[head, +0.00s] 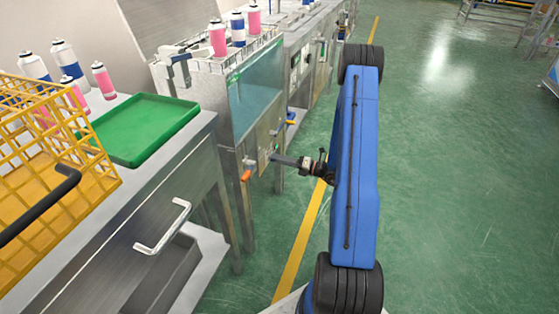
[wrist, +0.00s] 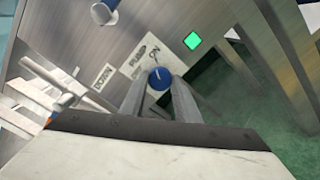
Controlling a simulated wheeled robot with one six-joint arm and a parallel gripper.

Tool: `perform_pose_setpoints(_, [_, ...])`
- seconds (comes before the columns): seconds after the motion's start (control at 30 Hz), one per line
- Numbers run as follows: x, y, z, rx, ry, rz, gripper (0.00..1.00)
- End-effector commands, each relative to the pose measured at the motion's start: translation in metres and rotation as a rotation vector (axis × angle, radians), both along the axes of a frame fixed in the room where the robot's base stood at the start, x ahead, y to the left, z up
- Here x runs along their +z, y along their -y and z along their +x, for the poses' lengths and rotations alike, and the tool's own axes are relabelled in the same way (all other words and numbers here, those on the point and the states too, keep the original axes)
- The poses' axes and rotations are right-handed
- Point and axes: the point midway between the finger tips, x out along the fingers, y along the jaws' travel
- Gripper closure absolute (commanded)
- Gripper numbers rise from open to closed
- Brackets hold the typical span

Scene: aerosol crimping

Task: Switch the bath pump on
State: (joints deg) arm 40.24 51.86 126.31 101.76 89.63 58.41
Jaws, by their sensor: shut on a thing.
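The water bath (head: 255,98) is a steel tank with a clear front window, left of centre in the head view. My gripper (head: 275,159) reaches its front panel. In the wrist view, my gripper's two fingers (wrist: 160,88) are shut on a round blue pump knob (wrist: 159,78). A small pale mark shows on the knob's face, but its exact direction is hard to read. The plate (wrist: 139,58) beside the knob reads PUMP and ON. A square green lamp (wrist: 193,41) close by is lit. In the head view the fingers hide the knob.
An orange handle (head: 246,175) sticks out left of my gripper, and a DRAIN label (wrist: 103,76) is near the knob. A steel table with a green tray (head: 146,128) and a yellow wire basket (head: 95,158) stands at left.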

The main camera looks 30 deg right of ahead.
Motion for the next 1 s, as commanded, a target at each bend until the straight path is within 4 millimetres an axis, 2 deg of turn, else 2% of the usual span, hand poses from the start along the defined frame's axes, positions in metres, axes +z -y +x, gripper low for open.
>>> perform_pose_setpoints(0.2, [0.0,0.001,0.0,-0.003,0.0,0.0,0.93])
perform_pose_setpoints(0.23, [0.0,0.001,0.0,-0.003,0.0,0.0,0.64])
perform_pose_setpoints(0.3, [0.0,0.001,0.0,-0.003,0.0,0.0,0.52])
perform_pose_setpoints(0.67, [0.0,0.003,-0.002,-0.001,0.0,-0.001,0.52])
perform_pose_setpoints(0.83, [0.0,0.015,-0.017,-0.005,0.0,0.0,0.52])
perform_pose_setpoints(1.0, [0.0,0.033,-0.041,-0.005,0.0,0.0,0.52])
